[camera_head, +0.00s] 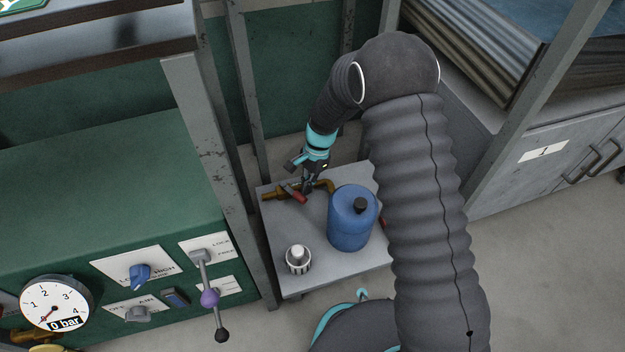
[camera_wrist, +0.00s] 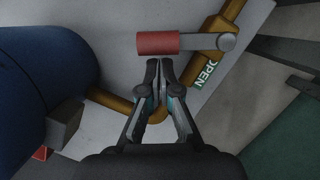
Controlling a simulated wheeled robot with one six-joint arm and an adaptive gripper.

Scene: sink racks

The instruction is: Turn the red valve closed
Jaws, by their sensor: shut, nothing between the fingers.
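The red valve handle (camera_wrist: 158,43) shows in the wrist view as a red grip on a grey lever, lying across the picture just beyond my fingertips. The lever's pivot sits on a brass pipe (camera_wrist: 231,18), beside a green label reading "OPEN" (camera_wrist: 205,74). In the head view the red handle (camera_head: 294,193) lies on the brass pipe (camera_head: 275,195) at the back of a small grey table. My gripper (camera_wrist: 166,62) is shut and empty, its tips close to the handle; contact cannot be told. In the head view my gripper (camera_head: 308,185) is above the pipe.
A blue canister (camera_head: 350,228) stands on the table (camera_head: 310,262) close to the pipe; its side also fills the left of the wrist view. A green control panel (camera_head: 110,215) and metal post stand left.

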